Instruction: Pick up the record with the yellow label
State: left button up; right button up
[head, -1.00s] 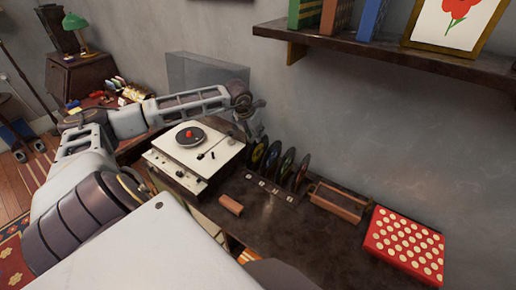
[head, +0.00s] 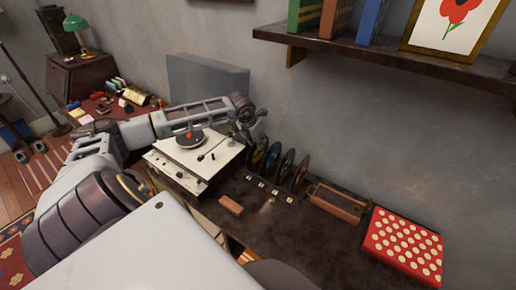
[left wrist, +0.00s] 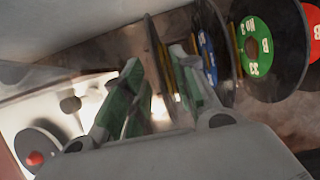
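Several black records stand upright in a row at the back of the dark cabinet. In the left wrist view they have a blue label (left wrist: 207,56), a green label (left wrist: 251,48) and a red label (left wrist: 316,46). The leftmost record (left wrist: 153,45) is seen nearly edge-on, so its label is not clear there. In the head view this end record (head: 259,153) is partly hidden by my left gripper (head: 247,124). My left gripper's green-padded fingers (left wrist: 155,80) are apart, with the edge-on record showing between them; contact cannot be told. My right gripper is out of view.
A white turntable (head: 195,154) with a record on it stands left of the row. A small brown block (head: 230,205), a wooden tray (head: 338,203) and a red dotted box (head: 403,246) are on the cabinet (head: 290,240). A shelf (head: 390,55) overhangs the right side.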

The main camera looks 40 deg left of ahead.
pick_arm(q)
jog(key=shift+w+f, duration=0.3)
jog(key=shift+f, duration=0.35)
jog(key=shift+w+f, duration=0.15)
jog(key=shift+f, duration=0.25)
jog(key=shift+c, duration=0.2)
grip_shut()
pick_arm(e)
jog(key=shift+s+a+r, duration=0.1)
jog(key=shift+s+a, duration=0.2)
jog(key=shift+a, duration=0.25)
